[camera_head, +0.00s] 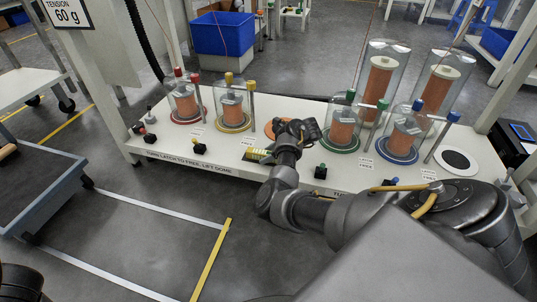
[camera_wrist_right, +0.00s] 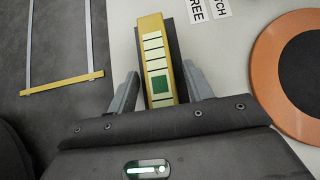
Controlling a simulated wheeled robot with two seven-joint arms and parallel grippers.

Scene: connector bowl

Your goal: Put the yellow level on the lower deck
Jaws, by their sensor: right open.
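The yellow level (camera_head: 257,155) lies on the front edge of the white bench, a bar with a pale scale and a green square on its face in the right wrist view (camera_wrist_right: 153,50). My right gripper (camera_wrist_right: 160,70) is open, with one finger on each side of the level's near end and a visible gap on both sides. In the head view my right gripper (camera_head: 283,148) is over the bench beside the level, partly hidden by its own wrist. A low blue-grey cart deck (camera_head: 62,198) is at the left, cut by the picture edge. My left gripper is not in view.
The white bench (camera_head: 225,160) carries several glass domes over copper-coloured cylinders, with coloured posts and small black latches. An orange ring with a dark centre (camera_wrist_right: 262,70) lies right of the level. Open floor with white and yellow tape (camera_head: 212,262) lies between cart and bench.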

